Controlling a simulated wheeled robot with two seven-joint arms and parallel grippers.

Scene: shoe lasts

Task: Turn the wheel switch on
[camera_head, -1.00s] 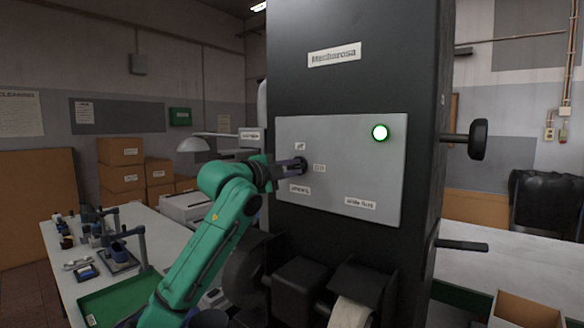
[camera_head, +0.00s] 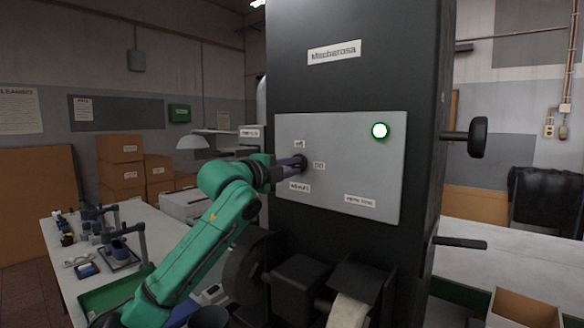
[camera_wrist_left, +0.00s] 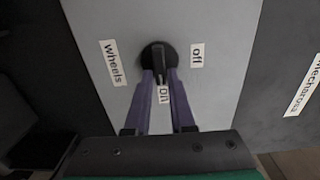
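The wheel switch (camera_wrist_left: 158,53) is a round black knob with a narrow handle, on a light grey panel (camera_head: 345,175) of the dark machine. In the left wrist view its handle points down, toward the "On" label (camera_wrist_left: 163,94); the "off" label (camera_wrist_left: 197,56) is to its right and "wheels" (camera_wrist_left: 113,63) to its left. My left gripper (camera_wrist_left: 160,78) has its purple fingers close on both sides of the handle, with little or no gap. In the head view my left gripper (camera_head: 297,163) partly covers the knob. My right gripper is not in view.
A round lamp (camera_head: 380,131) with a green ring glows on the panel. A black lever (camera_head: 460,243) and a handwheel (camera_head: 477,137) stick out at the machine's right. A table (camera_head: 60,235) with a green tray and tools stands at the left.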

